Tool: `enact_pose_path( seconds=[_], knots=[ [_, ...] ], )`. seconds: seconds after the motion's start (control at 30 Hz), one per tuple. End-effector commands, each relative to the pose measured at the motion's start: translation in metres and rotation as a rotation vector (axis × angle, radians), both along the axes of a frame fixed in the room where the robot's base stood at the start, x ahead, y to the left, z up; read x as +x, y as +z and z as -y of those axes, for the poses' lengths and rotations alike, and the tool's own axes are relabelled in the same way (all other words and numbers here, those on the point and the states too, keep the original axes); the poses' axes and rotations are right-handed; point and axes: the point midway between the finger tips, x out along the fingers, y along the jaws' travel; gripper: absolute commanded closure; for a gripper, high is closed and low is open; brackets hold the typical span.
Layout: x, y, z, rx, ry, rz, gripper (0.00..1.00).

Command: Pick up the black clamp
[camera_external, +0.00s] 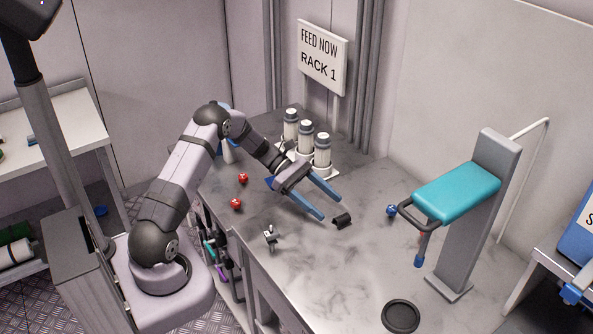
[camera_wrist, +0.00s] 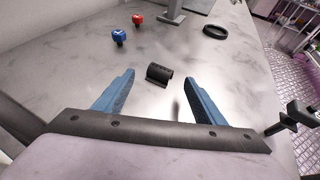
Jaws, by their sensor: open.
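The black clamp (camera_external: 342,221) lies on the grey marbled worktop, just off the fingertips of my gripper (camera_external: 331,207). In the wrist view the clamp (camera_wrist: 159,74) is a small dark half-round piece. It sits ahead of and between the two blue fingers of my gripper (camera_wrist: 160,78), a little nearer the left one. My gripper is open with nothing between its fingers. The fingers do not touch the clamp.
A blue piece (camera_external: 391,210) lies right of the clamp, near a grey stand with a teal pad (camera_external: 456,194). A black ring (camera_external: 400,316) lies in front. Two red pieces (camera_external: 243,178), a small metal part (camera_external: 271,237) and white canisters (camera_external: 306,138) stand left and behind.

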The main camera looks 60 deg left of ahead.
Motion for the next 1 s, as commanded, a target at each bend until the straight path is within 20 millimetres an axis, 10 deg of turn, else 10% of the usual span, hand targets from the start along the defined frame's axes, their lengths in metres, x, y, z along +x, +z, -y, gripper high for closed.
enact_pose_path(
  seconds=[0.83,1.0],
  knots=[
    [0.015,-0.022,0.045,0.001,0.0,0.0,0.36],
    [0.015,-0.022,0.045,0.001,0.0,0.0,0.74]
  ],
)
